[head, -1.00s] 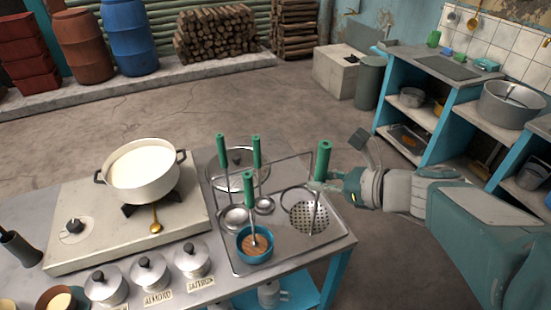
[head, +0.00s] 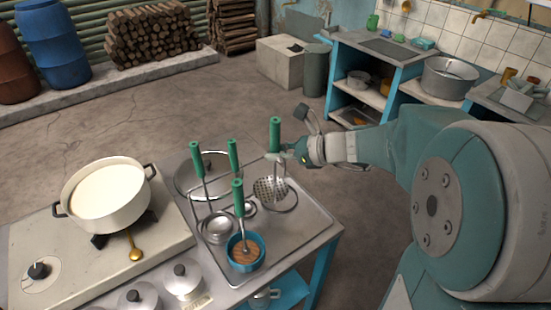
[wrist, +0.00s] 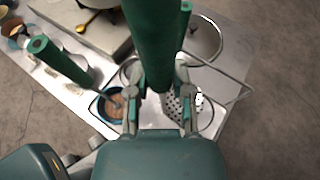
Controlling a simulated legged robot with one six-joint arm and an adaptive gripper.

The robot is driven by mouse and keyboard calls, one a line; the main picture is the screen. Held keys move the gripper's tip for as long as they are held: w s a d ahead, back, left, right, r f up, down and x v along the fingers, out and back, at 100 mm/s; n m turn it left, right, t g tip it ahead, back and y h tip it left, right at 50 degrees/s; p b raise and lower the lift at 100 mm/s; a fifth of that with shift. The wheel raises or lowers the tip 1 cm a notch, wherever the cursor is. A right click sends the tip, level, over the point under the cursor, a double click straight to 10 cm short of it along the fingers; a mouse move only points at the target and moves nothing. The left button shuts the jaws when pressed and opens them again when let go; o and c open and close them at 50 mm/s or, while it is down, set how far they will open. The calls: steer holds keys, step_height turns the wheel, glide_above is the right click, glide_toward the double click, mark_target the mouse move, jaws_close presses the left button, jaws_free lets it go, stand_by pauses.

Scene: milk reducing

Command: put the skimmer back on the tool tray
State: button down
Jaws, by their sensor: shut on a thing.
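The skimmer (head: 271,189) has a green handle and a round perforated metal head. My gripper (head: 283,154) is shut on it just below the green handle and holds it roughly upright. The skimmer's head is over the right part of the metal tool tray (head: 306,221); I cannot tell whether it touches the tray. In the wrist view the green handle (wrist: 149,40) stands between the fingers of my gripper (wrist: 158,97), with the perforated head (wrist: 178,104) partly hidden below.
Ladles with green handles (head: 195,159) and a blue bowl (head: 262,257) stand on the tray. A round lid (head: 186,181) lies at its back. A white pot of milk (head: 105,200) sits on the stove to the left. The tray's front right is clear.

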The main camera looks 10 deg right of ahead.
steer(key=shift+w+d+f, duration=0.7)
steer(key=shift+w+f, duration=0.05)
steer(key=shift+f, duration=0.75)
steer(key=shift+w+d+f, duration=0.65)
steer(key=shift+w+f, duration=0.05)
steer(key=shift+f, duration=0.85)
steer(key=shift+w+d+f, duration=0.7)
steer(key=shift+w+f, duration=0.05)
steer(key=shift+f, duration=0.75)
steer(key=c, duration=0.6)
jaws_free()
steer(key=shift+o, duration=0.4)
steer(key=shift+a, duration=0.15)
steer(key=v, duration=1.2)
steer(key=s+a+r+n+g+h, duration=0.2)
steer(key=s+a+n+g+h, duration=0.25)
steer(key=s+a+n, duration=0.6)
steer(key=s+d+r+n+t+h, duration=0.2)
steer(key=s+n+h, duration=0.4)
steer(key=n, duration=0.7)
steer(key=shift+s+d+r+n, duration=0.2)
steer(key=shift+s+r+n, duration=0.15)
steer(key=shift+s+r, duration=0.65)
